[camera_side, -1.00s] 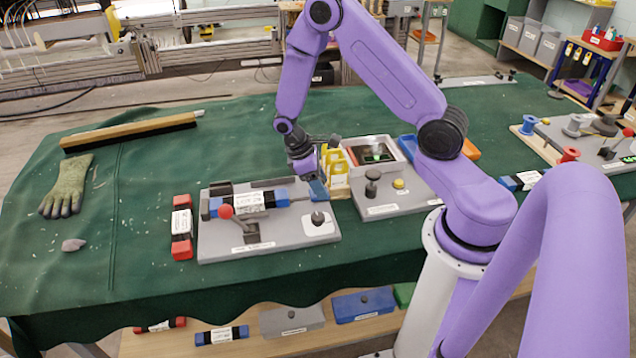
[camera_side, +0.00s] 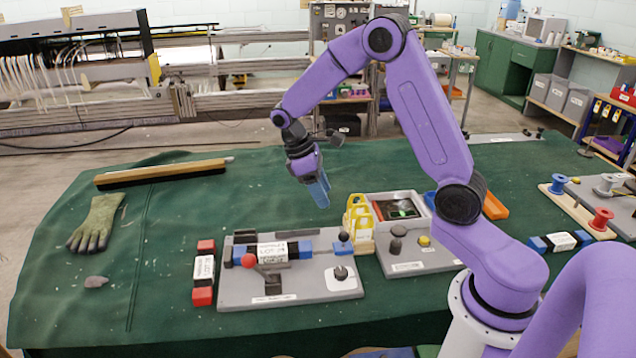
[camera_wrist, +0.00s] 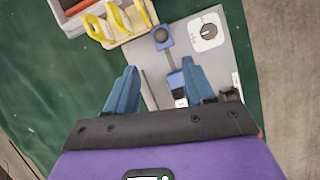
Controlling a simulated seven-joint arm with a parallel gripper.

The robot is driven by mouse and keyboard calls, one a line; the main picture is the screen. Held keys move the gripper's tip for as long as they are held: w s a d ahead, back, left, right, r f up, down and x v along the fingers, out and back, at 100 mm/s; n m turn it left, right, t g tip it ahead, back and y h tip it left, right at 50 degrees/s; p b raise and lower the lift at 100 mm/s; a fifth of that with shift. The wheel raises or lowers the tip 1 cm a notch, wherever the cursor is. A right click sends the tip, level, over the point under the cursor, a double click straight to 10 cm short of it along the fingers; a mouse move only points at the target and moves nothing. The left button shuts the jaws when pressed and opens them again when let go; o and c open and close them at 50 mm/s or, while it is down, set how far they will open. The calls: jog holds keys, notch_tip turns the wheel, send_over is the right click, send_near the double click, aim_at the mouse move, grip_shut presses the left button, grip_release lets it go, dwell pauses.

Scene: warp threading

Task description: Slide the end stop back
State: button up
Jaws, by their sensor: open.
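The end stop is a small blue block with a dark round knob (camera_side: 342,243), at the right end of a slot in a grey fixture plate (camera_side: 320,292). In the wrist view the end stop (camera_wrist: 162,40) is ahead of the fingertips. A white-labelled cartridge with blue ends (camera_side: 272,252) lies in the fixture, with a gap between it and the end stop. My gripper (camera_side: 321,196) is open and empty, raised above and behind the plate. In the wrist view its blue fingers (camera_wrist: 160,75) stand apart, and the right one partly hides the cartridge's blue end.
A red ball-topped lever (camera_side: 248,260) and a dial (camera_side: 341,273) are on the plate. A yellow rack (camera_side: 359,222) stands close behind the end stop. A red-ended cartridge (camera_side: 203,272) lies left. A brush (camera_side: 165,172) and glove (camera_side: 96,222) lie on open green cloth.

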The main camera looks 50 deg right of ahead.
jog(key=shift+v, duration=1)
jog(key=s+a+r+n+t, duration=0.3)
jog(key=s+a+r, duration=0.1)
jog(key=s+a, duration=0.7)
jog(key=s+n+t+y, duration=0.1)
jog(key=s+n+y, duration=0.1)
jog(key=s, duration=1.3)
jog(key=shift+s+r+n+y, duration=0.25)
jog(key=shift+s+n+y, duration=0.15)
jog(key=shift+y, duration=0.1)
